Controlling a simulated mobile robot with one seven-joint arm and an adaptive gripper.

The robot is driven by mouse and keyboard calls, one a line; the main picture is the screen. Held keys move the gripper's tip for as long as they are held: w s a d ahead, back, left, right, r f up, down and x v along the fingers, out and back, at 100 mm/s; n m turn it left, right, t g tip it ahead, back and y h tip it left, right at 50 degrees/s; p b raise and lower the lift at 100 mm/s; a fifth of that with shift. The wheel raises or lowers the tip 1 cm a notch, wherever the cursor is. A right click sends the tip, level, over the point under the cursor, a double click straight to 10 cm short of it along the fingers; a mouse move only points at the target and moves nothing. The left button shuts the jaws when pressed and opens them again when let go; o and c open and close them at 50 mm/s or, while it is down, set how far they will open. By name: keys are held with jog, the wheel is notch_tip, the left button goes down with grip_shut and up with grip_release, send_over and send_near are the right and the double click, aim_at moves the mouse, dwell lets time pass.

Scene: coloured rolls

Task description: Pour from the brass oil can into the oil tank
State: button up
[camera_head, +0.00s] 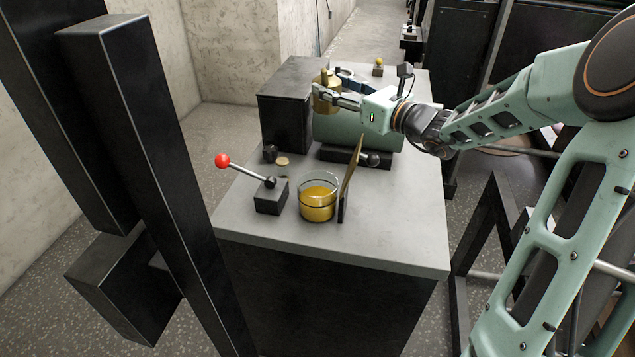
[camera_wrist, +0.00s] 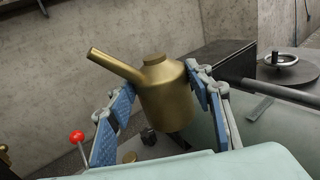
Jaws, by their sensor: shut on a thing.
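My gripper (camera_head: 342,97) is shut on the brass oil can (camera_head: 322,105), holding its body between blue finger pads. In the wrist view the can (camera_wrist: 168,98) has its spout pointing up and left. The can is above the worktop, near a black box and a green cylinder (camera_head: 330,128) lying on its side, partly hidden by my gripper. A clear glass vessel (camera_head: 318,206) with yellow oil stands nearer the front of the worktop, apart from the can. I cannot tell which of these two is the oil tank.
A lever with a red ball (camera_head: 222,160) stands left of the glass vessel, and an upright brass-coloured plate (camera_head: 351,165) right of it. A black box (camera_head: 287,118) is behind. A small brass disc (camera_head: 283,161) lies between. The worktop's front right (camera_head: 400,225) is clear.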

jog(key=shift+r, duration=0.15)
jog(key=shift+s+r+n+t+y, duration=0.35)
jog(key=shift+r+n+t, duration=0.15)
jog(key=shift+r+n, duration=0.25)
jog(key=shift+s+a+r+n+t+y, duration=0.1)
jog(key=shift+s+r+n+y, duration=0.35)
jog(key=shift+r+n, duration=0.3)
jog(key=shift+s+a+r+n+t+y, duration=0.1)
jog(key=shift+s+r+n+y, duration=0.3)
jog(key=shift+r+n+y, duration=0.3)
jog(key=shift+s+a+r+n+t+y, duration=0.1)
jog(key=shift+s+r+n+y, duration=0.3)
jog(key=shift+r+n, duration=0.4)
jog(key=shift+s+a+r+n+y, duration=0.1)
jog(key=shift+s+r+n+y, duration=0.2)
jog(key=shift+n, duration=0.4)
jog(key=n+y, duration=0.1)
jog(key=r+n+y, duration=0.1)
jog(key=n, duration=0.1)
jog(key=shift+s, duration=0.2)
jog(key=shift+f+n+g+y, duration=0.2)
jog(key=shift+n+g+y, duration=0.45)
jog(key=shift+n, duration=0.25)
jog(key=shift+s+r+n+g+y, duration=0.1)
jog(key=shift+r+n+g+y, duration=0.2)
jog(key=shift+n+y, duration=0.35)
jog(key=shift+r+n+g+y, duration=0.25)
jog(key=shift+r+n+y, duration=0.05)
jog(key=shift+n, duration=0.55)
